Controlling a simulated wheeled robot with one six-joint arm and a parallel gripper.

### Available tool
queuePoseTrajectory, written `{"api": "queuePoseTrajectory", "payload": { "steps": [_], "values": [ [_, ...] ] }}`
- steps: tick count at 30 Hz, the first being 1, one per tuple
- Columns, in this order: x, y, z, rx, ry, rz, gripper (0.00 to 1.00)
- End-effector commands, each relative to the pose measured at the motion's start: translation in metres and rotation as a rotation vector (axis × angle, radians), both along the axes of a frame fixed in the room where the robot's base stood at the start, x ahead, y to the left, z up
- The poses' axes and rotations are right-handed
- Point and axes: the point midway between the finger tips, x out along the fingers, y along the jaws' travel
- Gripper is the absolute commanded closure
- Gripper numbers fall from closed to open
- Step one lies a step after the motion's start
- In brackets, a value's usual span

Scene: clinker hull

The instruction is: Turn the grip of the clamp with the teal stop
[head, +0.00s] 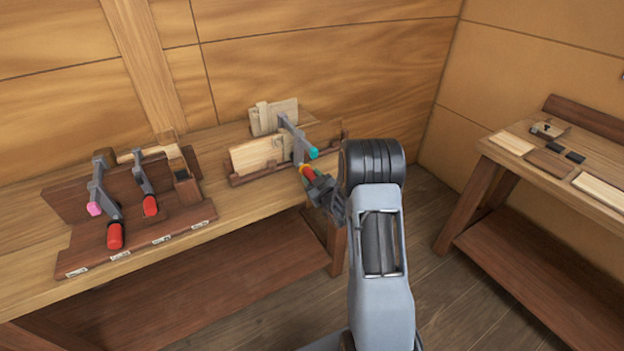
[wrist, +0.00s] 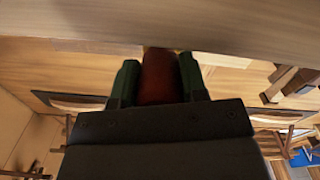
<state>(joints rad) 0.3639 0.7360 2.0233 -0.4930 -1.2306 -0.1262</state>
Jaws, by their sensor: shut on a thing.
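The clamp (head: 290,127) with the teal stop (head: 313,153) is on pale boards on the bench, in the middle of the head view. Its red grip (head: 304,169) hangs at the near end of the clamp, below the stop. My gripper (head: 312,178) is shut on this grip from the near right side. In the wrist view the dark green fingers of my gripper (wrist: 159,78) stand on either side of the grip (wrist: 158,82), which looks dark red there. The fingers partly hide the grip in the head view.
A dark rack (head: 135,240) on the left holds two red-handled clamps, one with a pink stop (head: 94,208). Pale boards (head: 258,156) stand in a dark holder (head: 238,181) on the bench. A second bench (head: 505,160) with small pieces stands right; bare floor (head: 440,270) lies between.

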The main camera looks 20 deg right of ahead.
Motion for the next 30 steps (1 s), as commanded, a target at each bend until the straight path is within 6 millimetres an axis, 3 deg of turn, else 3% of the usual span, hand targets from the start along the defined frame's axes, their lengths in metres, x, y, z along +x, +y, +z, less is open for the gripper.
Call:
{"api": "queuePoseTrajectory", "payload": {
  "steps": [30],
  "values": [
    [0.0000,0.0003,-0.0009,0.492,0.061,0.035,0.84]
  ]
}}
